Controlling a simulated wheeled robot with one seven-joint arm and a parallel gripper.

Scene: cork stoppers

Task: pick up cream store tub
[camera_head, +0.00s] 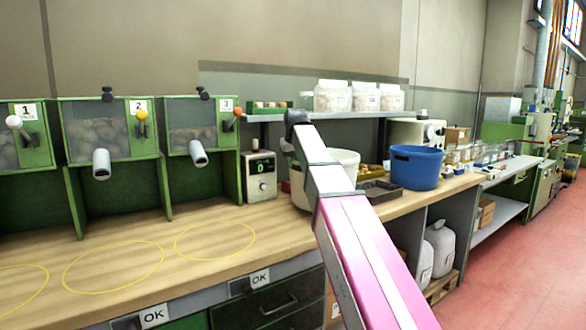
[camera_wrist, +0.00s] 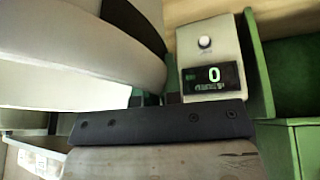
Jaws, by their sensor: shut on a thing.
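The cream store tub (camera_head: 345,162) stands on the wooden bench beside the counter display, partly hidden behind my arm. Its pale curved wall fills the upper left of the wrist view (camera_wrist: 60,75). My gripper (camera_head: 290,143) is at the tub's left side in the head view and is shut on it. In the wrist view a dark bar of my gripper crosses below the tub. The fingertips and their exact contact with the tub are hard to make out.
The display box showing 0 (camera_head: 260,177) is close on the left. A blue tub (camera_head: 416,167) and a dark tray (camera_head: 378,190) stand to the right. A shelf with clear containers (camera_head: 333,96) is above. Green dispensers (camera_head: 108,130) line the left; the bench front there is clear.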

